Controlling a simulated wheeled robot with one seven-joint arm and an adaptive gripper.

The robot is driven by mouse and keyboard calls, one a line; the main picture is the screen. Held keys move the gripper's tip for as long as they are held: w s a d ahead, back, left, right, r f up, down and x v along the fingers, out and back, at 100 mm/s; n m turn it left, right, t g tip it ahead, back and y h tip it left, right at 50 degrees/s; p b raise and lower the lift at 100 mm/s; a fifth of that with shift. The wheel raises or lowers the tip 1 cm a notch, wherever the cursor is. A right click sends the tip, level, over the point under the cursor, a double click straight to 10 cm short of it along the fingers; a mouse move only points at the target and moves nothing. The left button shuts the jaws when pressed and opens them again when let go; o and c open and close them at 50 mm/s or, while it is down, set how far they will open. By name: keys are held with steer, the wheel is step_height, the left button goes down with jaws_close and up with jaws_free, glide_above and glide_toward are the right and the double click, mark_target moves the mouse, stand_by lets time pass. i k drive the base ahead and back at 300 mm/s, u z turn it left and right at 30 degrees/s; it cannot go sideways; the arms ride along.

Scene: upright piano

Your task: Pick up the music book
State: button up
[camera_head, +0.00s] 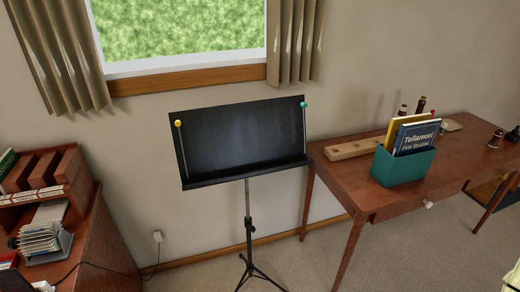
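A blue book (416,137) titled "Tellamori First Studies" stands upright in a teal box (402,170) on the brown wooden table at the right. A yellow book (399,128) stands just behind and left of it in the same box. The lower parts of both books are hidden by the box. A black music stand (235,139) stands empty in the middle, with a yellow knob and a teal knob at its sides. My gripper is not in view.
The wooden table (350,185) also holds a long wooden block (353,149), dark bottles behind the box and small items at its right. A wooden desk (100,240) with books and papers is at the left. Carpet (300,262) is open around the stand's tripod.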

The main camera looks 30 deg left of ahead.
mark_target(414, 138)
steer(key=z, duration=0.15)
steer(key=i, duration=1)
steer(key=u, duration=0.65)
